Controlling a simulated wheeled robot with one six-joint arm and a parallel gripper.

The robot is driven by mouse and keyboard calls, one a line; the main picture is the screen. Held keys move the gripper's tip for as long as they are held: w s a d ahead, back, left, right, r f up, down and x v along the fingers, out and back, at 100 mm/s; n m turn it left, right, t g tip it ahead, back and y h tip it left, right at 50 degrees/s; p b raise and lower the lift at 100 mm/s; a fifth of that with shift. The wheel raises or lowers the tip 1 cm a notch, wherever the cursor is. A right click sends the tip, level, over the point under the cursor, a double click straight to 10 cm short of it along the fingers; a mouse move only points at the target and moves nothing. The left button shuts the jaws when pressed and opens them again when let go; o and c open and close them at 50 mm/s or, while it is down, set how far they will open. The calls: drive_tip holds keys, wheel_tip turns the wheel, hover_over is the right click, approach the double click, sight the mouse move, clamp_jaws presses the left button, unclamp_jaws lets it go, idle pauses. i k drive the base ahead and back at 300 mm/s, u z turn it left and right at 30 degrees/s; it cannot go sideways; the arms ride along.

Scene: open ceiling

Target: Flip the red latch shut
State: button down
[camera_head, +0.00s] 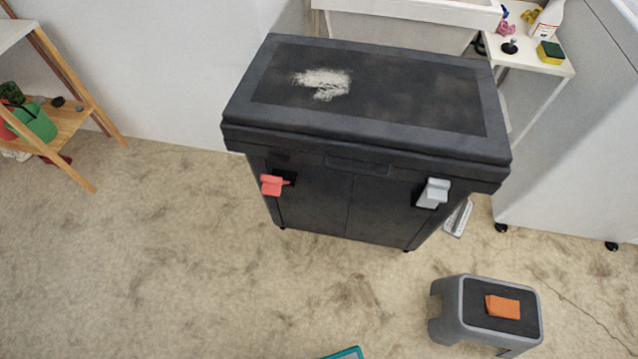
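A red latch (273,185) sits on the upper left of the front face of a dark box (325,205), just under the lid. It sticks out from the front, and its exact angle is hard to tell. A grey latch (433,193) sits at the upper right of the same face. The lid (400,65) is down on the box and has a whitish smear on top. My gripper is not in view.
A grey step stool (462,300) with an orange block (502,307) stands at the front right. A wooden shelf (75,120) is at the left, and a white table (555,65) is at the back right. The floor (190,260) before the box is mostly clear. A teal-edged object (347,353) shows at the bottom.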

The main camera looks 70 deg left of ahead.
sight(272, 185)
drive_tip(key=z, duration=0.8)
drive_tip(key=i, duration=0.75)
drive_tip(key=u, duration=3.8)
